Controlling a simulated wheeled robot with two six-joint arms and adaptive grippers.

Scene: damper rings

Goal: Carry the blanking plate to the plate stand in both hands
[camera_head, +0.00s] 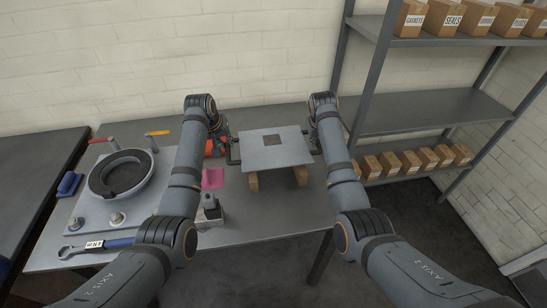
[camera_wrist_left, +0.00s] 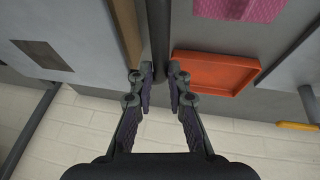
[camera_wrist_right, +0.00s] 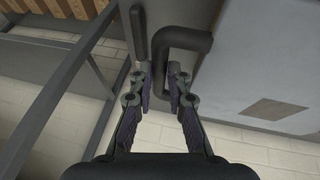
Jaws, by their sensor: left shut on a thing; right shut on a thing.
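The blanking plate (camera_head: 262,156) is a flat pale grey panel with a dark square in its middle and a black handle on each side. I take these blocks for the plate stand. My left gripper (camera_head: 232,151) is shut on the left handle; the bar runs between its fingers in the left wrist view (camera_wrist_left: 160,75). My right gripper (camera_head: 317,144) is shut on the right handle, whose bend shows in the right wrist view (camera_wrist_right: 188,36).
On the table's left are a grey base with a dark ring (camera_head: 122,174), a blue wrench (camera_head: 100,244) and a pink cloth (camera_head: 213,178). An orange tray (camera_wrist_left: 215,72) lies beside my left gripper. A shelf rack (camera_head: 425,110) with boxes stands at the right.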

